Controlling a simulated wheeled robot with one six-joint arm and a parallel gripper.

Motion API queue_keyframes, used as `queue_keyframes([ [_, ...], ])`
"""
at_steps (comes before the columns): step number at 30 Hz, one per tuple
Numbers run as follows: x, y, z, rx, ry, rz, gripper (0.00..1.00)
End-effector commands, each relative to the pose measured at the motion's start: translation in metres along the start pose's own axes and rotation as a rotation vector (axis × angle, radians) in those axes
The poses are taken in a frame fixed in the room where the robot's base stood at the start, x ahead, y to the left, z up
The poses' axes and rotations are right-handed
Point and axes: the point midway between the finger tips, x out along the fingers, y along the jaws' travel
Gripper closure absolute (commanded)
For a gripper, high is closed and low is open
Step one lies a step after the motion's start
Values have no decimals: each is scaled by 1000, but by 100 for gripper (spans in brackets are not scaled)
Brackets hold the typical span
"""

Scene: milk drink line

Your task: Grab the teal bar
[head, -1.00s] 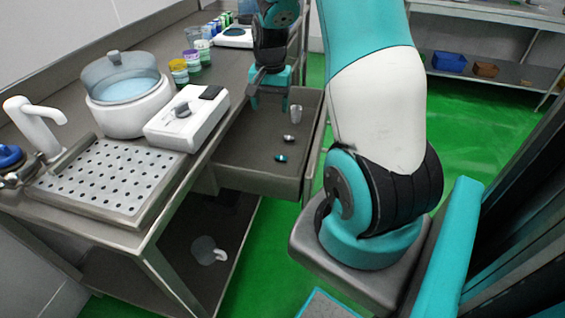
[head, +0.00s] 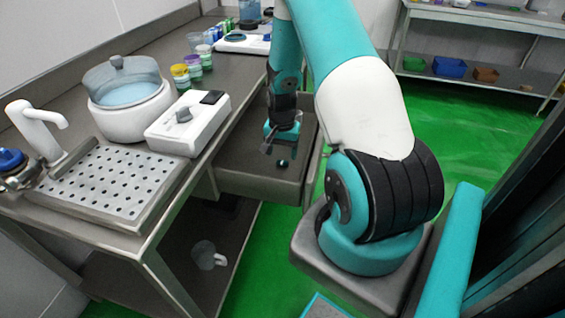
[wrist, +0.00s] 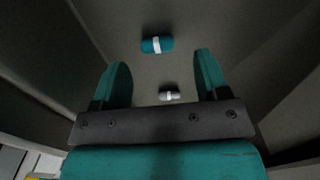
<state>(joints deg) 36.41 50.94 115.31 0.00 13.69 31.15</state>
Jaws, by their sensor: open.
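The teal bar (wrist: 157,45) lies on the floor of an open drawer, with a white band around its middle. In the head view the teal bar (head: 283,163) is a small dark teal spot in the drawer (head: 250,184). My gripper (wrist: 160,72) is open and empty. In the wrist view the bar lies beyond the fingertips, roughly in line with the gap between them. In the head view my gripper (head: 279,147) hangs over the drawer, close to the bar. I cannot tell its exact height.
A small silvery item (wrist: 169,96) lies in the drawer between my fingers in the wrist view. The drawer walls stand close on both sides. A white device (head: 187,122) and a pot (head: 130,108) stand on the counter to the left.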

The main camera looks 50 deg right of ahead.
Motion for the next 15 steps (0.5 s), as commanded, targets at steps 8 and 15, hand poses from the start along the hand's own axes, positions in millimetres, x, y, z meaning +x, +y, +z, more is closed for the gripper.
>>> queue_keyframes([
  [8,32,2,0,0,-1,0,32],
  [15,32,2,-1,-1,0,0,39],
])
